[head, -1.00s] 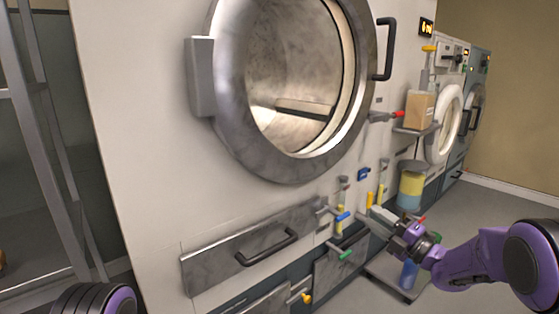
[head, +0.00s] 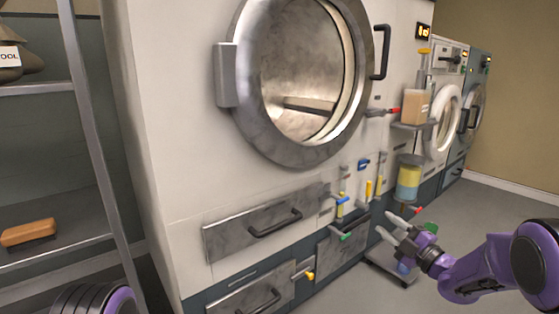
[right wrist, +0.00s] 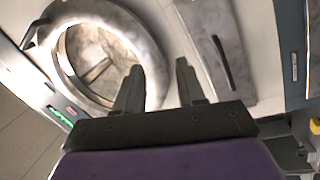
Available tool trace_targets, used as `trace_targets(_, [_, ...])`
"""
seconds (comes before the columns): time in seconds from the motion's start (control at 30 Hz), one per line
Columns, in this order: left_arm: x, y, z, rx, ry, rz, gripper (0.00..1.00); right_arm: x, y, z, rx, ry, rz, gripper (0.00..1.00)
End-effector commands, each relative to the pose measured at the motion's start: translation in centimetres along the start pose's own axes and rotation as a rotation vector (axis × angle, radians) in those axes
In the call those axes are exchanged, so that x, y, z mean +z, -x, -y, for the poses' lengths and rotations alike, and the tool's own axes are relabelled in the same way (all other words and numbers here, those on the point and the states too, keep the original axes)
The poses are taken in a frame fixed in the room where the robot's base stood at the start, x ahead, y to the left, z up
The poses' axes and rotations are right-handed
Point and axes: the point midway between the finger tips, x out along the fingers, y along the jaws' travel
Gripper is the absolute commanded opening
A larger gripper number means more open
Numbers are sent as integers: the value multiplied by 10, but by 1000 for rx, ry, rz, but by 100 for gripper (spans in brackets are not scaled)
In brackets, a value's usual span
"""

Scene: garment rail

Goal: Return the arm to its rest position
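My right arm is purple with dark joints and comes in from the lower right of the head view. Its gripper (head: 391,227) is in front of the lower right part of the large washing machine (head: 180,130). In the right wrist view its two dark fingers (right wrist: 158,88) stand apart with nothing between them, so it is open and empty. They point toward the machine's front, between the round door opening (right wrist: 98,60) and a drawer front (right wrist: 218,50). Of my left arm only a purple and dark part shows at the bottom left of the head view. My left gripper is out of view.
A metal shelf rack (head: 95,140) with an orange-brown block (head: 28,233) stands at the left. Valves and a yellow-blue container (head: 409,178) are near my right gripper. A low trolley (head: 390,268) stands below it. Open floor (head: 480,205) lies at the right.

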Motion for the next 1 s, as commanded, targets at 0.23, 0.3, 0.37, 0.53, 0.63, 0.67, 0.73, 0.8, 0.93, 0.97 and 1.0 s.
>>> trace_targets(0.23, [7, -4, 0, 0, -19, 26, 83, 33, 42, 73, 26, -518, 303, 39])
trace_targets(0.3, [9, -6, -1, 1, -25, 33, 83, 41, 62, 105, 35, -666, 408, 39])
trace_targets(0.37, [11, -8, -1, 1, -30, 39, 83, 47, 83, 136, 47, -797, 511, 39])
trace_targets(0.53, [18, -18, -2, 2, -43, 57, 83, 47, 179, 245, 106, -1176, 899, 39])
trace_targets(0.63, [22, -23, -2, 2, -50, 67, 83, 32, 247, 302, 155, -1331, 1146, 39])
trace_targets(0.67, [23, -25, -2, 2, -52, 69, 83, 26, 267, 316, 170, -1362, 1214, 39])
trace_targets(0.73, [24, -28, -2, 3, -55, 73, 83, 11, 307, 342, 196, -1413, 1355, 39])
trace_targets(0.8, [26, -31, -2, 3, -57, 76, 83, -3, 341, 360, 213, -1435, 1471, 39])
trace_targets(0.93, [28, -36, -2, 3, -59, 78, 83, -28, 393, 384, 214, -1435, 1640, 39])
trace_targets(0.97, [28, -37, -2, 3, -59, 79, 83, -34, 404, 388, 212, -1430, 1675, 39])
trace_targets(1.0, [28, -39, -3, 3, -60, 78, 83, -41, 417, 394, 202, -1422, 1714, 39])
